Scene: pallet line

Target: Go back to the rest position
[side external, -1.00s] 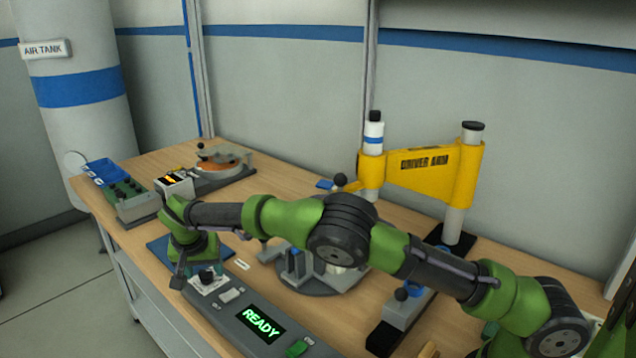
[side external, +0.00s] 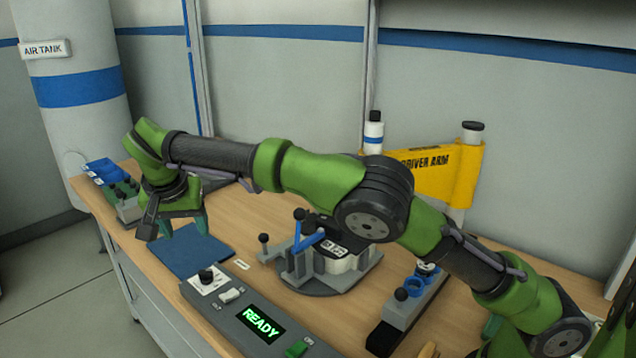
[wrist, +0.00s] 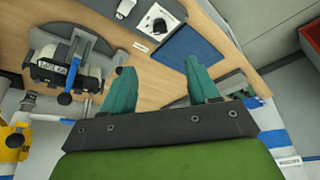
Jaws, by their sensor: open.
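My gripper (side external: 187,228) is raised above the far left part of the wooden bench in the side view, over the blue mat (side external: 193,254). Its teal fingers are spread apart with nothing between them in the wrist view (wrist: 160,82). The blue mat also shows bare in the wrist view (wrist: 187,52), beyond the fingertips. My arm reaches across the bench from the lower right.
A control panel (side external: 222,311) with a green READY display stands at the front edge. Right of the mat is a grey clamp fixture (side external: 340,262) with blue levers. A yellow driver arm (side external: 440,172) stands behind. Blue bins (side external: 103,170) sit at the far left.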

